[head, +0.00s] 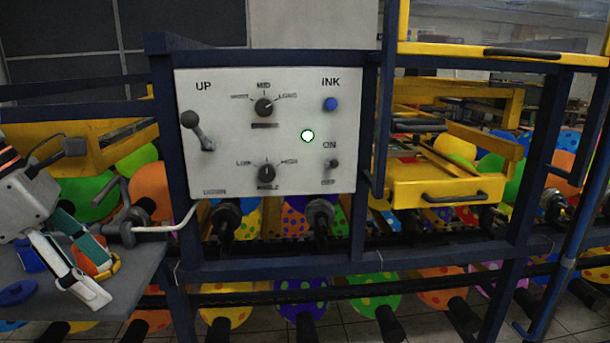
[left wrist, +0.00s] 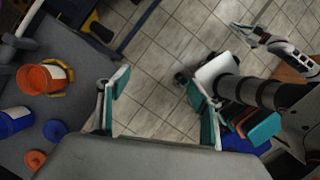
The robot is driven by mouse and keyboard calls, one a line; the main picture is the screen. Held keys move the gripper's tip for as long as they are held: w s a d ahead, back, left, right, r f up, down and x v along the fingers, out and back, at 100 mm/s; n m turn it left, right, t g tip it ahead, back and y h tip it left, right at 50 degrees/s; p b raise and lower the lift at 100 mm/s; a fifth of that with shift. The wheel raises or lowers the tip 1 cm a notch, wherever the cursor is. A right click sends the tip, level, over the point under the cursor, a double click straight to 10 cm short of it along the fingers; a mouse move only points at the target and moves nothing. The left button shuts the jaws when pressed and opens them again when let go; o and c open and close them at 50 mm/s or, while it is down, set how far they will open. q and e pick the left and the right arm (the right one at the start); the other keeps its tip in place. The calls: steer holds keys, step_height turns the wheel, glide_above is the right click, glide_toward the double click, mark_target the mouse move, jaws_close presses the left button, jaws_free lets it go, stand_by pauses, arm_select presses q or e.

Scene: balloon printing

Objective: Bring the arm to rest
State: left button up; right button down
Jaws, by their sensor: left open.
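My left gripper (head: 98,278) is at the far left of the head view, above the grey side table (head: 140,285). It has pale fingers with teal pads, and they stand apart with nothing held. It also shows in the left wrist view (left wrist: 158,82), with tiled floor visible between the fingers. An orange cup with a yellow handle (left wrist: 45,78) stands on the table beside the gripper; the gripper partly hides it in the head view. My right gripper (left wrist: 246,34) is small at the upper right of the left wrist view, away from the table; its jaw state is unclear.
A blue container (left wrist: 15,122), a blue lid (left wrist: 55,130) and an orange lid (left wrist: 35,158) are on the table. A white control panel (head: 285,130) with knobs, a lever and switches is on the dark blue frame. A yellow drawer (head: 440,190) is right of it.

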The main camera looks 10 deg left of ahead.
arm_select(q)
steer(key=w+d+f+g+h, duration=0.1)
steer(key=d+f+g+h, duration=0.3)
steer(key=d, duration=0.6)
steer(key=w+d+f+h, duration=0.1)
steer(key=d+f+h, duration=0.1)
steer(key=d+h, duration=0.65)
steer(key=w+d+f+n+t+h, duration=0.1)
steer(key=w+d+n+t+h, duration=0.55)
steer(key=n, duration=0.45)
steer(key=w+a+f+n+t+y, duration=0.25)
steer(key=f+n+t+y, duration=0.45)
steer(key=f+n, duration=0.45)
steer(key=w+a+f+n+t+y, duration=0.1)
steer(key=a+f+n+t+y, duration=0.3)
steer(key=f+n+y, duration=0.6)
steer(key=s+f+n+g+y, duration=0.1)
steer(key=s+f+n+g, duration=0.1)
steer(key=s+f, duration=0.3)
steer(key=s+f+n+g, duration=0.2)
steer(key=s+f, duration=0.3)
steer(key=f, duration=0.6)
steer(key=s+f+n+g+y, duration=0.1)
steer(key=s+f+n+g, duration=0.1)
steer(key=s+f+n, duration=0.2)
step_height(320, 180, down, 4)
steer(key=shift+s+d+r+y, duration=0.1)
steer(key=shift+s+d+y, duration=0.15)
steer(key=shift+s, duration=0.25)
